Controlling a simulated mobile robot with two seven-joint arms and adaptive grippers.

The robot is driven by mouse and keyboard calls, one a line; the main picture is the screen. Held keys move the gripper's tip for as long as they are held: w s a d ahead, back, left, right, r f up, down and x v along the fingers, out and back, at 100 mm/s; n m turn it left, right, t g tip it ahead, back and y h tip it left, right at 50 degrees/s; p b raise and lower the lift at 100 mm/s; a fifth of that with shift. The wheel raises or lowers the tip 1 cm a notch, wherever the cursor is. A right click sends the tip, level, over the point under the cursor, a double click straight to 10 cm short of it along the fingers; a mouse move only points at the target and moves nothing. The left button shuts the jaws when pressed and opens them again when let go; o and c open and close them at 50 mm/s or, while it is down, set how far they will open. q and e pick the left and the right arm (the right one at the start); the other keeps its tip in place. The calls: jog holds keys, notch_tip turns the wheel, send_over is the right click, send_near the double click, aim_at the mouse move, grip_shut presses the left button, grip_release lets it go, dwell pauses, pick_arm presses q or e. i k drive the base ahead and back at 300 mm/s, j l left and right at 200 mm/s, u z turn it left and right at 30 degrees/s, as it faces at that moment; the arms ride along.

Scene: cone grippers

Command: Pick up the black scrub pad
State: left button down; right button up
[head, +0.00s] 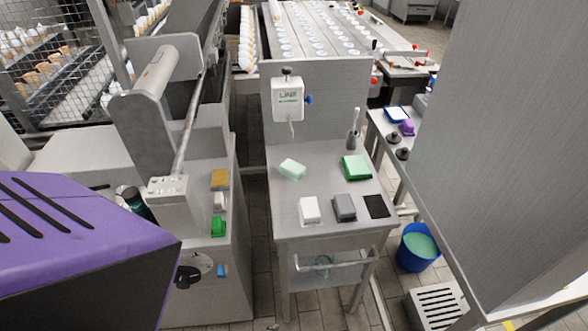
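The black scrub pad (377,206) is a thin, flat, dark square. It lies on the grey metal table (325,180) in the middle of the head view, near the front right corner. A grey block (344,207) lies just to its left, with a small gap between them. A white block (309,209) lies left of the grey one. Nothing covers the pad from above. Neither of my grippers shows in the head view.
A pale green block (292,168), a green pad (356,167) and a brush in a grey holder (352,140) stand farther back. A white dispenser (287,99) hangs on the back panel. A blue bucket (418,247) stands right of the table. A large grey panel (500,130) fills the right.

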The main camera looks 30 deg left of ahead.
aim_at(292, 169)
jog(key=u, duration=1.45)
